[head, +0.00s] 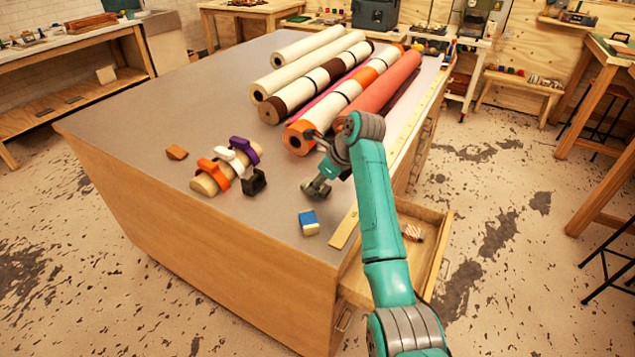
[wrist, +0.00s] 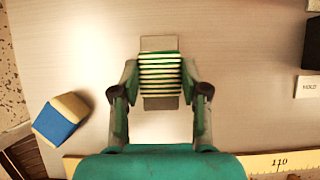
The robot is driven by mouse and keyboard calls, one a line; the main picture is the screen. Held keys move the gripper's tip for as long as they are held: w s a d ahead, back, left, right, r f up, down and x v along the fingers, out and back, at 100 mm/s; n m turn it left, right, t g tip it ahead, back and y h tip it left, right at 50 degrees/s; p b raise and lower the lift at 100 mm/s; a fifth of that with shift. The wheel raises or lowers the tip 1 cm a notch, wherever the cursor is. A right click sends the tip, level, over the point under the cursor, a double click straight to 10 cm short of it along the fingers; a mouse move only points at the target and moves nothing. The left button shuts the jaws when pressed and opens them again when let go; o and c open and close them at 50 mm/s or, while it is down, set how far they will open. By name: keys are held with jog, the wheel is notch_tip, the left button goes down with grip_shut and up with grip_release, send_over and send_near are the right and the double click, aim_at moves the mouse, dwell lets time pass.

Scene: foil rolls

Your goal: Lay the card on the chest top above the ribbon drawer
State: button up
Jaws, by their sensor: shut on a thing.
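A flat grey card (wrist: 160,43) wound with green and cream striped ribbon shows between my fingers in the wrist view. My gripper (wrist: 160,85) is shut on its two sides. In the head view my gripper (head: 318,187) is low over the near part of the chest top (head: 225,95), and I cannot make out the card there. I cannot tell whether the card touches the top. A drawer (head: 440,250) stands open at the chest's right side, with a red and white striped item (head: 412,232) inside.
A blue and cream block (head: 309,223) lies near my gripper. A ruler strip (wrist: 275,163) runs along the edge. A black block (head: 253,182) and clamps on a short roll (head: 207,184) stand to the left. Several long rolls (head: 310,77) lie at the back.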

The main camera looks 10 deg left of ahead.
jog(key=o, duration=1)
jog(key=shift+o, duration=0.2)
jog(key=shift+r, duration=0.1)
jog(key=v, duration=1.2)
